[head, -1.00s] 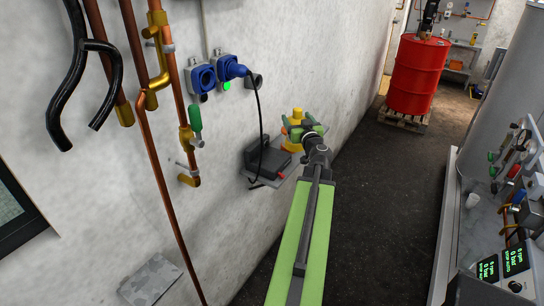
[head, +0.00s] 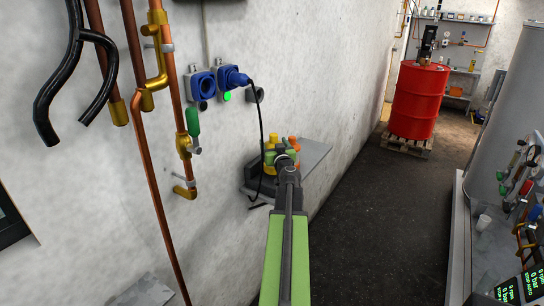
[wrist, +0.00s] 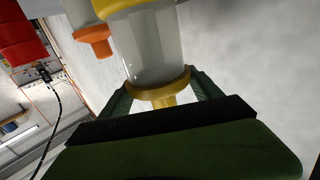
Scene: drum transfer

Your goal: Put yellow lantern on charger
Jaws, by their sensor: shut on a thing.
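My gripper (head: 281,158) is shut on the yellow lantern (head: 269,153), in front of the wall shelf. In the wrist view the lantern (wrist: 150,48) has a clear body and yellow collar, with green fingers on both sides of the collar. The dark charger (head: 252,178) shows only in part at the shelf's left end, behind my gripper and the lantern. I cannot tell whether the lantern touches it. An orange-topped lantern (head: 293,141) stands close behind to the right; its orange part (wrist: 95,38) also shows in the wrist view.
The grey shelf (head: 316,158) has bare room at its right. A black cable (head: 260,125) hangs from the blue plug (head: 233,77) down to the charger. Copper pipes (head: 150,190) run along the wall at left. A red drum (head: 418,98) stands on a pallet at the back.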

